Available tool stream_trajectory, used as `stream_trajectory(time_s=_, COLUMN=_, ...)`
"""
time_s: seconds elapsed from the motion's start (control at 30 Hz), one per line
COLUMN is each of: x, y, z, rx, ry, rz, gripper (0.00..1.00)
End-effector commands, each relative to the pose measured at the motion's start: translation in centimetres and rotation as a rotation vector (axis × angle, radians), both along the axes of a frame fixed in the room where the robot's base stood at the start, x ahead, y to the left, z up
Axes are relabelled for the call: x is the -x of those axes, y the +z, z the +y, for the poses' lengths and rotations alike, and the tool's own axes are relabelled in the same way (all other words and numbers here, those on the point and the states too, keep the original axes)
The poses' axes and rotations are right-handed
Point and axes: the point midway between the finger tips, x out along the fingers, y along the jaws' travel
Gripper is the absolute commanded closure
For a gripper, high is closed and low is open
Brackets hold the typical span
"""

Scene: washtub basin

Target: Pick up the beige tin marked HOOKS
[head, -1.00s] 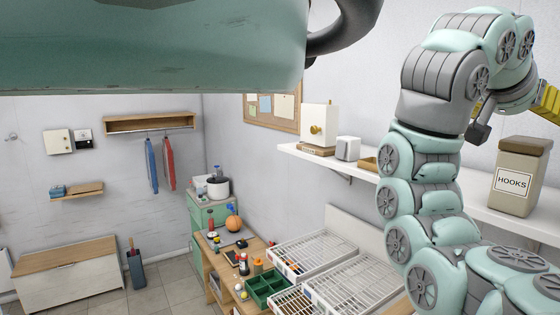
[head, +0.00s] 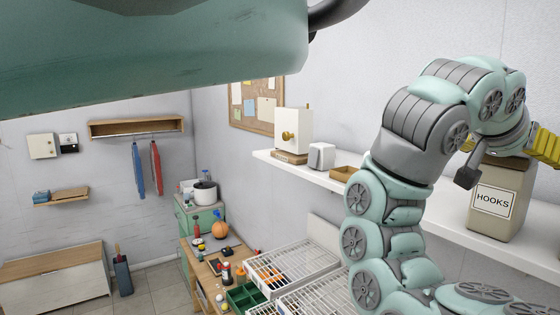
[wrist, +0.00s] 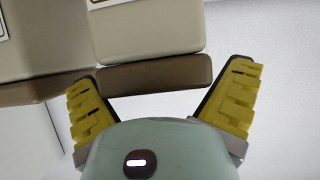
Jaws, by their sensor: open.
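The beige tin marked HOOKS (head: 492,201) stands upright on the white wall shelf at the right of the head view. Its brown lid is partly hidden behind my arm's end. My gripper (head: 545,146) shows its yellow fingers just above and right of the lid, cut by the picture edge. In the wrist view my gripper (wrist: 162,72) is open and empty, its fingers spread to either side of a brown lid (wrist: 155,73) on a beige tin (wrist: 148,30). Another similar tin (wrist: 35,45) is left of it. Their labels are cut off there, so I cannot tell which is HOOKS.
The white shelf (head: 440,212) also holds a white box with a gold knob (head: 292,134), a small white box (head: 321,156) and a wooden tray (head: 346,173). Wire racks (head: 290,262) and a green organiser (head: 246,297) are below. Wall is close behind the shelf.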

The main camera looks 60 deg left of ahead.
Motion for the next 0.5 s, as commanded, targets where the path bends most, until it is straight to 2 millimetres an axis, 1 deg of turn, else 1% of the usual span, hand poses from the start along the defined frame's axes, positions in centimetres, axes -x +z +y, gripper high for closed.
stream_trajectory(time_s=0.23, x=0.08, y=-0.08, z=0.12, rx=0.001, ry=0.003, rz=-0.001, gripper=0.0)
stream_trajectory(time_s=0.5, x=0.05, y=-0.09, z=0.08, rx=0.0, ry=0.002, rz=-0.001, gripper=0.28)
